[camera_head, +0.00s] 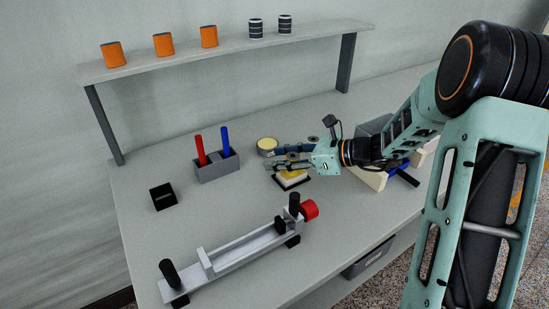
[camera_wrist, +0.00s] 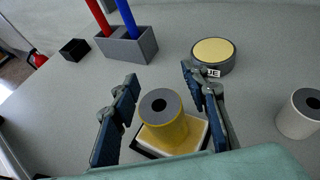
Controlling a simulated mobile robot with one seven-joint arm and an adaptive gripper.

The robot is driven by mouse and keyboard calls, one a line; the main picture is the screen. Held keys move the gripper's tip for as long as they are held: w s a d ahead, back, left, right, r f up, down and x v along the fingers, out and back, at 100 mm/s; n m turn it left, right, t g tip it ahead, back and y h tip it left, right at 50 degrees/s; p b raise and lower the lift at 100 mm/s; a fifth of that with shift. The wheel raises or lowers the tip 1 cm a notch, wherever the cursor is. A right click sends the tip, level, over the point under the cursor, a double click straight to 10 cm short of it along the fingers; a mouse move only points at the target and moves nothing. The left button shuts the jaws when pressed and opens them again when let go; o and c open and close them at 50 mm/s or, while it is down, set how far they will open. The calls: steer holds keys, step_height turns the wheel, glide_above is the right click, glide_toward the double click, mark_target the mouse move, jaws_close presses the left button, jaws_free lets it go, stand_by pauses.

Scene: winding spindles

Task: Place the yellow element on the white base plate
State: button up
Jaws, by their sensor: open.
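The yellow element (camera_wrist: 165,129) is an upright yellow cylinder with a grey top and a dark central hole, in the lower middle of the wrist view. It appears to stand on a pale plate (camera_wrist: 195,141) in a black frame; the contact is partly hidden. In the head view, the white base plate (camera_head: 292,183) shows below my gripper, with yellow on it. My gripper (camera_head: 270,160) is open. In the wrist view, its fingers (camera_wrist: 160,74) are on either side of the yellow element, with gaps visible at both sides.
A round tin with a yellow top (camera_wrist: 213,53) stands beyond the right finger. A white hollow cylinder (camera_wrist: 297,116) stands at right. A grey holder (camera_head: 217,170) has red and blue rods. A black block (camera_head: 163,196) and long grey fixture (camera_head: 235,252) are left and in front.

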mark_target(297, 157)
steer(key=p+v, duration=0.1)
steer(key=v, duration=0.9)
steer(key=shift+s+d+r, duration=0.1)
steer(key=shift+d, duration=0.15)
